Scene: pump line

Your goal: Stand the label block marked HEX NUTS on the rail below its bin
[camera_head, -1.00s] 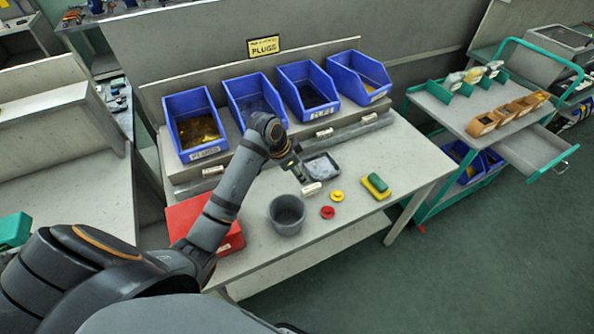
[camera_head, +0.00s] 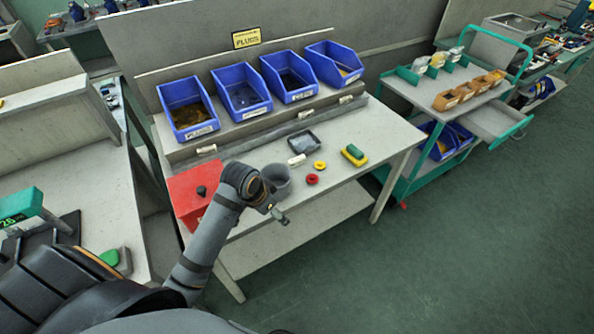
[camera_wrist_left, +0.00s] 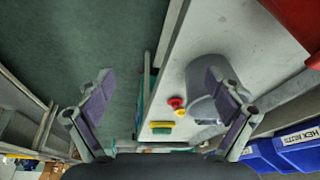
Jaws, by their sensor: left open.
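A small white label block (camera_head: 297,160) lies on the table in front of the dark tray; its marking is too small to read. A blue bin labelled HEX NUTS (camera_wrist_left: 300,138) shows at the right of the left wrist view. In the head view, the bins' labels are too small to read surely. The grey rail (camera_head: 262,132) runs below the four-bin row, with bare rail under the second bin from the left. My left gripper (camera_head: 278,214) is open and empty, over the table's front edge, apart from the block. My right gripper is not in view.
Other white blocks (camera_head: 206,149) stand along the rail. A grey cup (camera_head: 277,180), red box (camera_head: 190,190), dark tray (camera_head: 304,142), red disc (camera_head: 312,180), yellow disc (camera_head: 320,165) and yellow-green block (camera_head: 355,155) occupy the table. A green cart (camera_head: 400,90) stands right.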

